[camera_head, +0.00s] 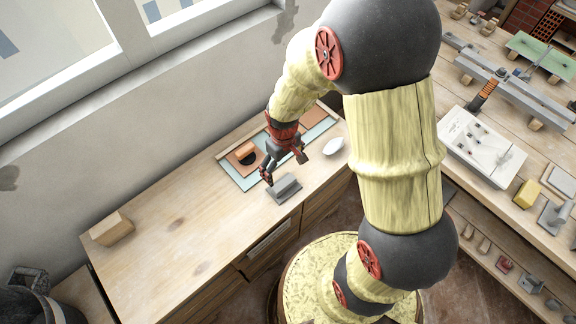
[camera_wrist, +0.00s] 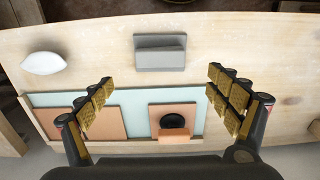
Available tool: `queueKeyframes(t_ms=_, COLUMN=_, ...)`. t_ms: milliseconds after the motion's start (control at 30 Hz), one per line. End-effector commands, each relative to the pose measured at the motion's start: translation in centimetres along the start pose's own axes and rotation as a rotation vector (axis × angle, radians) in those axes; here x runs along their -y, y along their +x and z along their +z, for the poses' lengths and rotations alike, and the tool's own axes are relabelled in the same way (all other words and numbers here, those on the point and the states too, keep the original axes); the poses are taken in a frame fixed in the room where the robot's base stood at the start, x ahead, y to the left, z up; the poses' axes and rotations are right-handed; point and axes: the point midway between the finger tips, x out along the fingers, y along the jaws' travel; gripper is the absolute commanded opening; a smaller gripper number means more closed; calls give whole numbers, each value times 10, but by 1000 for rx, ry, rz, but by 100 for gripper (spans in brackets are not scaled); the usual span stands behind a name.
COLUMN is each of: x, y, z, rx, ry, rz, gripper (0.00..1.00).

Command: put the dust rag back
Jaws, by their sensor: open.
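A small white rounded lump (camera_head: 333,146), which may be the dust rag, lies on the wooden bench top near its right end. It also shows at the upper left of the wrist view (camera_wrist: 43,63). My gripper (camera_head: 285,169) is open and empty above the bench, left of the white lump. In the wrist view its padded fingers (camera_wrist: 160,85) are spread wide. A grey block with a raised step (camera_wrist: 160,52) lies beyond the fingertips, and shows just below the gripper in the head view (camera_head: 284,188). Nothing is between the fingers.
A pale blue board (camera_wrist: 120,97) carries two orange squares. One (camera_wrist: 98,122) is bare; the other holds a black disc (camera_wrist: 174,117) and an orange block (camera_wrist: 174,135). A wooden block (camera_head: 112,228) stands at the bench's left end. The middle of the bench is clear.

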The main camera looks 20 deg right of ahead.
Motion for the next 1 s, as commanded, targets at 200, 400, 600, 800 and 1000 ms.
queueKeyframes(t_ms=200, x=0, y=-81, z=-2, rx=-99, ry=54, rz=29, gripper=90)
queueKeyframes(t_ms=400, x=8, y=-178, z=23, rx=-225, ry=137, rz=56, gripper=90)
queueKeyframes(t_ms=600, x=23, y=-253, z=68, rx=-348, ry=216, rz=72, gripper=90)
queueKeyframes(t_ms=800, x=36, y=-295, z=110, rx=-442, ry=278, rz=77, gripper=90)
queueKeyframes(t_ms=1000, x=42, y=-307, z=128, rx=-476, ry=303, rz=77, gripper=90)
